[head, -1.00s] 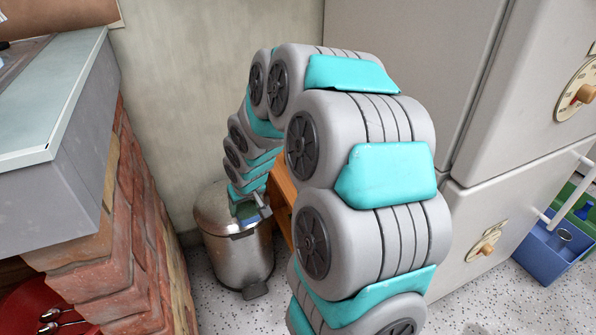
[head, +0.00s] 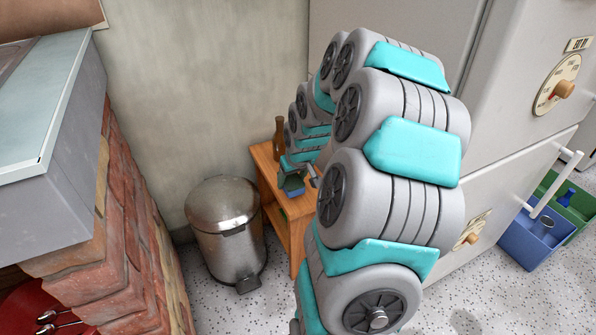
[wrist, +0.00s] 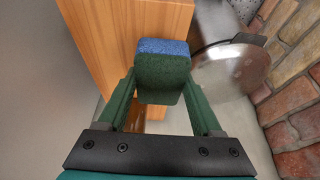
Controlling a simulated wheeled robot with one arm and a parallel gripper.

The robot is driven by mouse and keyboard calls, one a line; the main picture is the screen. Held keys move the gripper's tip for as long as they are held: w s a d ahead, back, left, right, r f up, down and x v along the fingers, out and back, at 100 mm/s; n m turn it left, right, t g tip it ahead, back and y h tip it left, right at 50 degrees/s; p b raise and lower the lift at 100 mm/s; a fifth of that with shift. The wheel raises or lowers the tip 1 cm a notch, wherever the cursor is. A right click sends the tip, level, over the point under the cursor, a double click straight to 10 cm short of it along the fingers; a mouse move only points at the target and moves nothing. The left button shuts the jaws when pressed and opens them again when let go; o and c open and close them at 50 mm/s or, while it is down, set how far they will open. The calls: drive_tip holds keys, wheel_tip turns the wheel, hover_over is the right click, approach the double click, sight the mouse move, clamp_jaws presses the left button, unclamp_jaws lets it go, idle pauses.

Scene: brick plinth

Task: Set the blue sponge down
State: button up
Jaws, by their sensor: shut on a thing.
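The blue sponge (wrist: 160,47) is a small block, blue at one end with a dark green layer facing my wrist camera. My gripper (wrist: 160,80) is shut on it, one green finger on each side. In the head view, the sponge (head: 293,185) shows small at the end of my arm, with my gripper (head: 296,172) around it. It overlaps the wooden stand's top in the picture; I cannot tell the gap beneath it.
The wooden stand (head: 264,160) has a brown bottle (head: 279,138) at its back. A steel pedal bin (head: 226,230) stands left of it. A brick plinth (head: 140,240) is at the left, a fridge (head: 395,22) at the right. Blue (head: 530,243) and green (head: 578,205) crates sit at far right.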

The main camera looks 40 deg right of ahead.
drive_tip(key=w+d, duration=0.1)
drive_tip(key=d, duration=0.1)
drive_tip(key=w+d, duration=0.3)
drive_tip(key=d, duration=0.1)
drive_tip(key=shift+w+d+f+p, duration=0.2)
drive_tip(key=shift+w+f+p, duration=0.1)
drive_tip(key=shift+f+p, duration=0.1)
drive_tip(key=shift+f, duration=1.75)
drive_tip(key=shift+f, duration=0.1)
drive_tip(key=o, duration=1.2)
